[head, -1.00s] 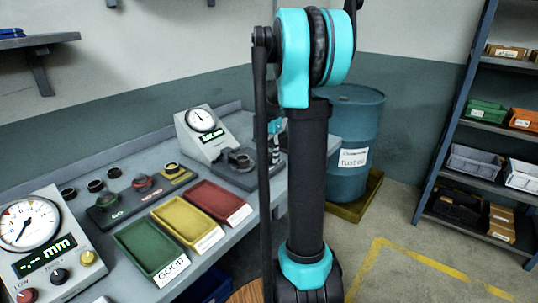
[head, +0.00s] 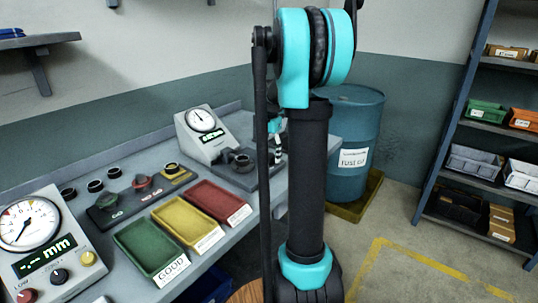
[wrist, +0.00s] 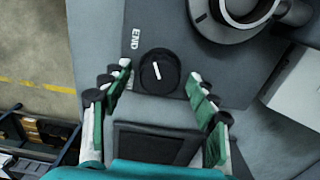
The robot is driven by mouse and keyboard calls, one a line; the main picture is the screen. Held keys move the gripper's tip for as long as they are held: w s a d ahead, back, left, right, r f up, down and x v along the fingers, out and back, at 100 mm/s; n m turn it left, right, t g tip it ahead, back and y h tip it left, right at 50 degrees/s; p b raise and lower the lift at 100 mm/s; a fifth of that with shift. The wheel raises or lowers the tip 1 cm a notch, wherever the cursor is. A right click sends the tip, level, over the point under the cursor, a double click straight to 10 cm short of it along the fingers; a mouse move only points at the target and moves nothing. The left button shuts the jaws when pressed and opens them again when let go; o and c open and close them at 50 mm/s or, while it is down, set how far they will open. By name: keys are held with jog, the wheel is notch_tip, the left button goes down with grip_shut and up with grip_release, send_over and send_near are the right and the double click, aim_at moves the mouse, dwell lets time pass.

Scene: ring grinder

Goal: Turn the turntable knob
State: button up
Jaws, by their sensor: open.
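In the wrist view a round black knob (wrist: 160,73) with a white pointer line sits on a dark grey plate, beside the lettering END. My gripper (wrist: 161,98) is open, with one green-padded finger on each side and a little nearer than the knob. No contact with the knob shows. The round turntable (wrist: 236,22) with a grey ring on it lies at the top right of this view. In the head view the turntable (head: 240,162) stands in front of the far gauge. My gripper (head: 278,150) is partly hidden behind my arm there, and the knob is not visible.
Green (head: 152,246), yellow (head: 187,224) and red (head: 216,200) trays lie on the bench. Gauges stand at the near left (head: 40,235) and at the back (head: 205,132). A blue drum (head: 352,145) stands beyond the bench.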

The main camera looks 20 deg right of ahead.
aim_at(269, 155)
notch_tip(269, 155, up, 12)
jog(key=shift+f, duration=0.15)
jog(key=shift+s, duration=0.1)
dwell(0.6)
